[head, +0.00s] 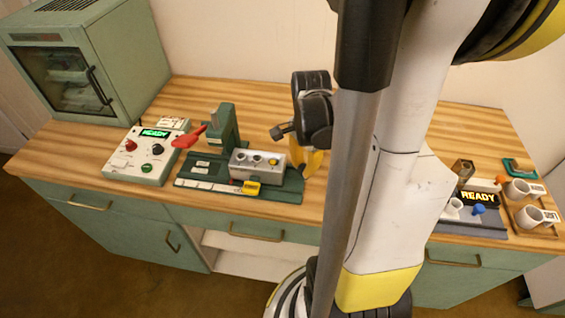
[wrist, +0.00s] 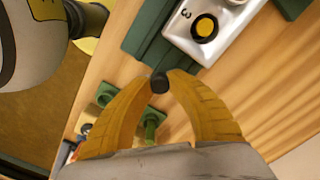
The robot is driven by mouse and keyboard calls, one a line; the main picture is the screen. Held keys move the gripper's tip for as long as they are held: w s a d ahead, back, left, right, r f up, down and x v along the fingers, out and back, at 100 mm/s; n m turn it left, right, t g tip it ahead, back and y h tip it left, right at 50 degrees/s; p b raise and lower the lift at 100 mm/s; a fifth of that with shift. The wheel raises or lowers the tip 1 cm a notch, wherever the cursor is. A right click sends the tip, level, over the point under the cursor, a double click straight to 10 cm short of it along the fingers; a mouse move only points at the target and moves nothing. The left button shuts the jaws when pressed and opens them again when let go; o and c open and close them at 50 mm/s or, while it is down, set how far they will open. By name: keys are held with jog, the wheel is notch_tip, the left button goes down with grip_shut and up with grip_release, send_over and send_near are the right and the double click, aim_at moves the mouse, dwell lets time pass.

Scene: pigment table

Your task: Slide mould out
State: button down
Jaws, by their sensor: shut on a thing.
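The mould (head: 246,170) is a silver block with a row of round wells on the green press base (head: 283,196). The well at its right end holds yellow. In the wrist view the mould (wrist: 226,47) shows a "3" beside the yellow well, with a green rail along its side. My gripper (head: 306,172) is at the mould's right end. In the wrist view my gripper (wrist: 160,80) is shut on a small black knob (wrist: 159,83) just off the mould's end. The knob's link to the mould is not clear.
A red-handled press column (head: 222,125) stands behind the mould. A control box (head: 147,152) reading READY is at left, near a green cabinet oven (head: 75,60). A second READY station (head: 478,221) and white mugs (head: 528,216) are at right. My arm hides the table's middle.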

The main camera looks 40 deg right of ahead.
jog(key=shift+s+d, duration=0.45)
jog(key=shift+s, duration=0.2)
jog(key=shift+s+d, duration=0.4)
jog(key=shift+s, duration=0.25)
jog(key=c, duration=1.5)
grip_release()
jog(key=o, duration=0.3)
jog(key=shift+s+d, duration=0.15)
jog(key=shift+r, duration=0.1)
notch_tip(320, 180, up, 12)
